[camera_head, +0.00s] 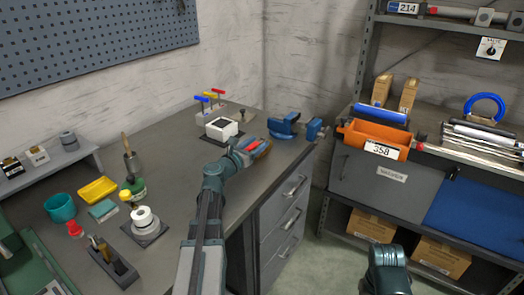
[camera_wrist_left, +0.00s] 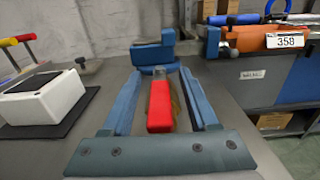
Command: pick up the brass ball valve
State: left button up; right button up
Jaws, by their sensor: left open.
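The brass ball valve lies on the grey workbench (camera_head: 170,150); its red lever handle (camera_wrist_left: 160,106) shows clearly in the left wrist view, with a strip of brass-coloured body (camera_wrist_left: 177,106) beside it. In the head view the brass part (camera_head: 263,149) shows just past my left gripper (camera_head: 250,149). My left gripper is open, and in the left wrist view its two blue fingers (camera_wrist_left: 160,76) stand on either side of the valve, with gaps to the red handle. The handle and finger edges hide most of the body. My right gripper is not seen; only a part of my right arm shows.
A blue vise (camera_head: 286,125) stands just beyond the valve. A white box (camera_head: 221,128) on a dark mat is at its left. An orange bin (camera_head: 375,138) sits on the shelf at right. Cups and tools crowd the bench's left part.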

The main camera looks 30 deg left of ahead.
pick_arm(q)
jog(key=shift+w, duration=0.45)
grip_shut()
dwell(1.1)
